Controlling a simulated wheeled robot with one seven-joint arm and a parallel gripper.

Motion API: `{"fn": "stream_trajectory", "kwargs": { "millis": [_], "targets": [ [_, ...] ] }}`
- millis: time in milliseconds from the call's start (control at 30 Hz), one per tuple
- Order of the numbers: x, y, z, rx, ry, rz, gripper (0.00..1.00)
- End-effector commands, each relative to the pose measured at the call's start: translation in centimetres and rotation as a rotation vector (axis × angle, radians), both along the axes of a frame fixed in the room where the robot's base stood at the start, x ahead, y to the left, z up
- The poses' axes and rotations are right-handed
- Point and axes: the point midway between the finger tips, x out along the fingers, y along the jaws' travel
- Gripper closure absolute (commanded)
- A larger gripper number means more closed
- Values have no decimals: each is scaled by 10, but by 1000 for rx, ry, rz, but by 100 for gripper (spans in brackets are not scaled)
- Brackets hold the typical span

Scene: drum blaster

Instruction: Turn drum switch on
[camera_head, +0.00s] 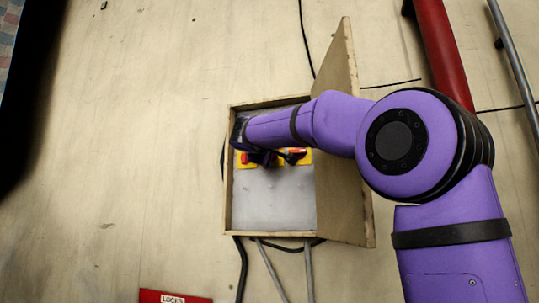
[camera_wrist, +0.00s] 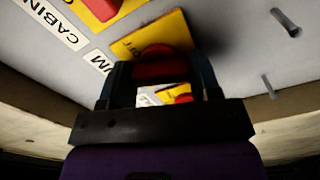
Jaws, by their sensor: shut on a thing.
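An open shallow wooden box (camera_head: 228,200) with a grey panel (camera_head: 275,205) inside holds yellow switch plates (camera_head: 246,165) with red knobs. In the wrist view, my gripper (camera_wrist: 158,82) is shut on a red switch knob (camera_wrist: 158,66) that stands on a yellow plate (camera_wrist: 176,32) with dark lettering. One finger is on each side of the knob. The plate's lettering is only partly readable. In the head view, my gripper (camera_head: 270,159) is at the panel's yellow plates, and my arm covers the panel's upper part.
The box's wooden door (camera_head: 345,150) stands open on the right, close under my arm. A second red knob (camera_wrist: 103,8) on a yellow plate lies at the wrist view's upper left, near a white label (camera_wrist: 55,24). A red pipe (camera_head: 442,50) runs at the upper right.

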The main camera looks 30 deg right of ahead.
Motion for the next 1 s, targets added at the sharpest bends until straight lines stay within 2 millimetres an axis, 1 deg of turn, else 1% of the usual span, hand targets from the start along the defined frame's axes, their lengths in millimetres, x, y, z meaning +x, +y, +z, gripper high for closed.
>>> {"fn": "stream_trajectory", "kwargs": {
  "millis": [200,400,667,1000],
  "targets": [
    [0,1,-1,-97,125,1,66],
    [1,1,-1,-156,201,1,66],
    [1,1,-1,-191,247,2,66],
    [1,1,-1,-195,253,2,66]
  ]
}}
